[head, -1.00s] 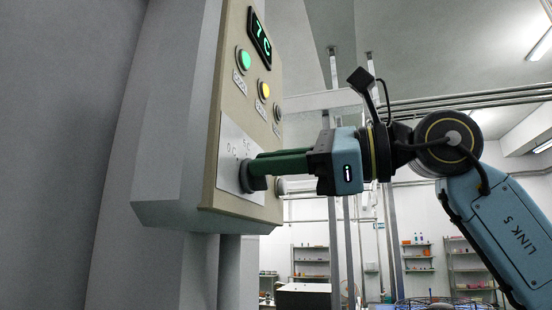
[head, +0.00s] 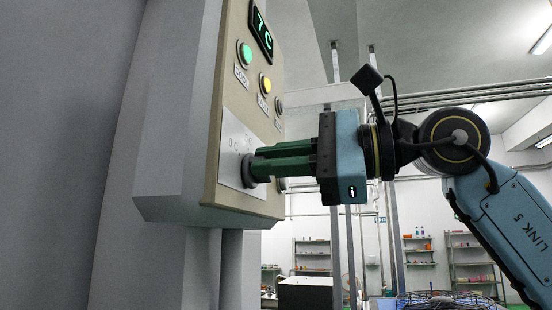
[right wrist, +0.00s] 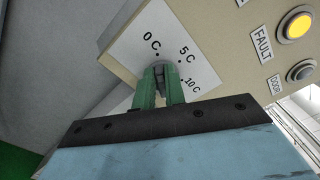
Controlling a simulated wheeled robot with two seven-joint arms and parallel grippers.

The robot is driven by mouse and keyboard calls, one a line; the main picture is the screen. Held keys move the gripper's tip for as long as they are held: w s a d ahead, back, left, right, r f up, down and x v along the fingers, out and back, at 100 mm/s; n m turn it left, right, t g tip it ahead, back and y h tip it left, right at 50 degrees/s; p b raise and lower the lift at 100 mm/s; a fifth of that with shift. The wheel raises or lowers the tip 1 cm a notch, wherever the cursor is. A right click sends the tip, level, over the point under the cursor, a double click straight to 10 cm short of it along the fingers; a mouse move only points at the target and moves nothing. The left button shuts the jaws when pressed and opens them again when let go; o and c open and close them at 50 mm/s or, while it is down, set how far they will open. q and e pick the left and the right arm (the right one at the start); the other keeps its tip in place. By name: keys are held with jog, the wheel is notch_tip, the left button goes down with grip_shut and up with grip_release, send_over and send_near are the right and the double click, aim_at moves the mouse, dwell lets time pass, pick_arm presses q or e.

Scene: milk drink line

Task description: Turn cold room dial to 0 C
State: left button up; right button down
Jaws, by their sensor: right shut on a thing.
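The cold room dial (head: 248,171) is a dark round knob on a white plate (head: 232,140) low on the control panel. In the right wrist view the dial (right wrist: 159,73) sits between my green fingers, which hide much of it, so I cannot read its pointer. The plate (right wrist: 140,36) there is marked 0 C, 5 C and 10 C. My right gripper (head: 258,168) is shut on the dial, reaching in from the right; its fingers also show in the wrist view (right wrist: 160,80). The display (head: 261,32) reads 7 C in green. My left gripper is out of view.
Above the dial are a lit green button (head: 245,54) and a lit yellow button (head: 265,83), labelled FAULT in the wrist view. A grey button (right wrist: 305,68) labelled DOOR is near the fingers. Shelves (head: 312,256) stand far back.

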jog(key=c, duration=1.5)
grip_release()
jog(key=shift+o, duration=0.2)
jog(key=b+v, duration=0.3)
jog(key=v, duration=1)
jog(key=shift+d, duration=0.25)
jog(key=shift+s, duration=0.1)
